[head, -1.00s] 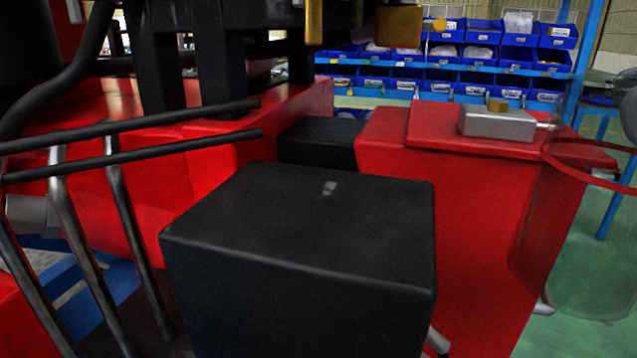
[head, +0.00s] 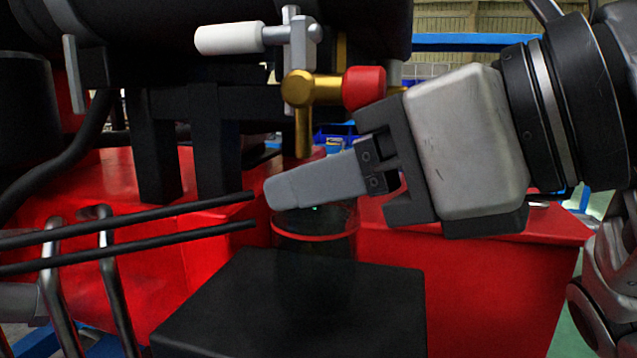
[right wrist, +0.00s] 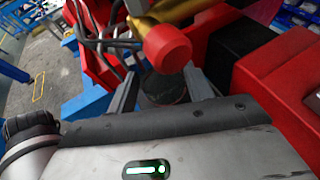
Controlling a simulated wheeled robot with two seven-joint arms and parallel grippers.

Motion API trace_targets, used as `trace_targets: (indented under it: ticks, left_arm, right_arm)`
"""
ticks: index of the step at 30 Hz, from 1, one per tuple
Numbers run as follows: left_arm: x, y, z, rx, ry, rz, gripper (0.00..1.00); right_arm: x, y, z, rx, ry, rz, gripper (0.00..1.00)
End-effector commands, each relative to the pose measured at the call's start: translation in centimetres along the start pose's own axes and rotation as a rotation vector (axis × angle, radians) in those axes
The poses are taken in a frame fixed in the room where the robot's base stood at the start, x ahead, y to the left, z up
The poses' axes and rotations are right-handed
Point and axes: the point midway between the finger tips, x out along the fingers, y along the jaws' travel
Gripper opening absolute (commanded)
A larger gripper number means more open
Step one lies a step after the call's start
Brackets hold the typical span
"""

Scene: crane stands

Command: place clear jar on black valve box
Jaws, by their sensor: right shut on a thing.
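The clear jar (head: 316,248), see-through with a red band, shows in the head view in front of the red body and over the rear part of the black valve box (head: 290,315). My right gripper (head: 292,190) comes in from the right and is shut on the jar near its top. The jar looks upright. I cannot tell whether its base touches the box. In the right wrist view the jar (right wrist: 163,90) shows dark between the two fingers, partly hidden by a red knob. My left gripper is not in view.
A brass valve (head: 303,110) with a red knob (head: 364,87) hangs close above my right gripper. Two black rods (head: 150,225) reach in from the left near the fingertips and jar. The front of the box top is clear.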

Motion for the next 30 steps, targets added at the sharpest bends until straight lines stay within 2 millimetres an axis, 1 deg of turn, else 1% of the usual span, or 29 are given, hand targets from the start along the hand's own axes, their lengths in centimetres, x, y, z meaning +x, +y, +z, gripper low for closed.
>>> trace_targets:
  ticks: [1, 2, 3, 6, 14, 19, 20, 21, 22, 30]
  left_arm:
    - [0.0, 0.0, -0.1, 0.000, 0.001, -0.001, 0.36]
    - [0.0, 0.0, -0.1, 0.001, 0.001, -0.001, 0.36]
    - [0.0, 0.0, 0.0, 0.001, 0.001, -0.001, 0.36]
    - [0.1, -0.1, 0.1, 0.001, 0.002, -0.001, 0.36]
    - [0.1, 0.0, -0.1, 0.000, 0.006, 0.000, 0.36]
    - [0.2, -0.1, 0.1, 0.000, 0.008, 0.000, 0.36]
    - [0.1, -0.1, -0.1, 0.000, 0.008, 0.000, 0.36]
    - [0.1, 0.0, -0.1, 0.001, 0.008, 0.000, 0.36]
    - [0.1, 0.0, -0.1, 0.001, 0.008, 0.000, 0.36]
    - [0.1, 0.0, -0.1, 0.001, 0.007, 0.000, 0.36]
  right_arm:
    - [0.9, 0.1, 0.4, 0.002, 0.003, 0.005, 0.12]
    - [1.4, 0.1, 0.5, 0.002, 0.004, 0.005, 0.12]
    - [1.8, 0.1, 0.2, 0.001, 0.002, 0.004, 0.12]
    - [2.0, 0.0, -0.8, 0.000, 0.000, 0.001, 0.12]
    - [2.0, 0.0, -0.8, -0.001, -0.001, 0.000, 0.12]
    - [2.1, 0.0, -1.3, -0.001, 0.000, -0.001, 0.12]
    - [2.1, 0.0, -1.2, -0.001, 0.000, 0.000, 0.59]
    - [2.1, 0.0, -1.2, -0.001, 0.000, 0.000, 0.71]
    - [2.1, 0.0, -1.2, -0.001, 0.000, 0.000, 0.73]
    - [2.0, 0.0, -1.1, -0.001, 0.000, 0.001, 0.73]
